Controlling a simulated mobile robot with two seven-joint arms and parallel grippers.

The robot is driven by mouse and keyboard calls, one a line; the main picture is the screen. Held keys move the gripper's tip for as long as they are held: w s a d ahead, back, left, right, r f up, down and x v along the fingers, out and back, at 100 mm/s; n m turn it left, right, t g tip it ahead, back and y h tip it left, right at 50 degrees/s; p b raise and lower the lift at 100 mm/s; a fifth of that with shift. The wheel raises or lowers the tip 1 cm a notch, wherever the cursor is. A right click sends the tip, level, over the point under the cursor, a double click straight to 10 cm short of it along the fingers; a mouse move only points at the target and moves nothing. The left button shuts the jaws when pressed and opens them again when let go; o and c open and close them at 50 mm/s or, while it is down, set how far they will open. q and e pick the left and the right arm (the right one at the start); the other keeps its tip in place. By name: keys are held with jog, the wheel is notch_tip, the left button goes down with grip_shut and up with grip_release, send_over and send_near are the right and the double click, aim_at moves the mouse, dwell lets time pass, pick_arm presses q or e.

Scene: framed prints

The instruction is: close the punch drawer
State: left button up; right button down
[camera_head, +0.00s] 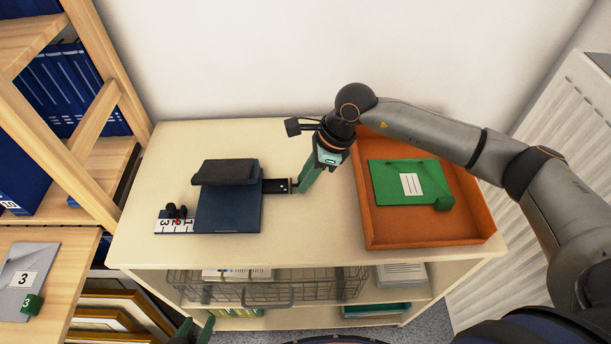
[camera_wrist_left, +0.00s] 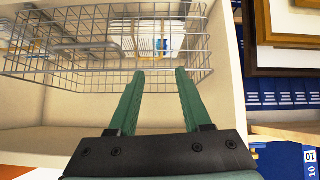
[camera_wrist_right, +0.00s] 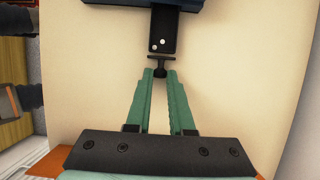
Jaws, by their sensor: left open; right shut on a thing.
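The blue punch (camera_head: 228,208) with its dark top lever (camera_head: 225,172) sits on the cream cabinet top, left of centre. Its black drawer (camera_head: 277,186) sticks out from its right side; the right wrist view shows the drawer (camera_wrist_right: 163,32) with a small dark knob (camera_wrist_right: 159,62) at its end. My right gripper (camera_head: 304,188) is at that end, and in the right wrist view its fingertips (camera_wrist_right: 160,74) are closed on the knob's stem. My left gripper (camera_head: 196,328) is low at the cabinet front; in the left wrist view its fingers (camera_wrist_left: 155,75) are apart and empty, before a wire basket.
An orange tray (camera_head: 368,225) holding a green folder (camera_head: 392,184) stands on the right of the cabinet top. A white numbered strip (camera_head: 175,226) with dark pieces lies left of the punch. The wire basket (camera_head: 265,292) is on the shelf below. Wooden shelving (camera_head: 103,155) borders the left.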

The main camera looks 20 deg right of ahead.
aim_at(271, 187)
jog(key=a+b, duration=0.1)
jog(key=a, duration=0.1)
jog(key=w+a+b, duration=0.1)
jog(key=a, duration=0.1)
jog(key=shift+w+a+f, duration=0.15)
jog(key=shift+w+a, duration=0.05)
jog(key=shift+a, duration=0.15)
jog(key=shift+w+a+b, duration=0.2)
jog(key=shift+a+b, duration=0.15)
jog(key=shift+a, duration=0.4)
jog(key=shift+r, duration=0.2)
jog(key=c, duration=0.8)
grip_release()
pick_arm(q)
jog(key=shift+w+d+f+h, duration=0.3)
jog(key=shift+w+d+f, duration=0.05)
jog(key=shift+d+f, duration=0.4)
jog(key=shift+a, duration=0.1)
pick_arm(e)
jog(key=v, duration=1.2)
jog(key=shift+d+r, duration=0.15)
jog(key=shift+r, duration=0.05)
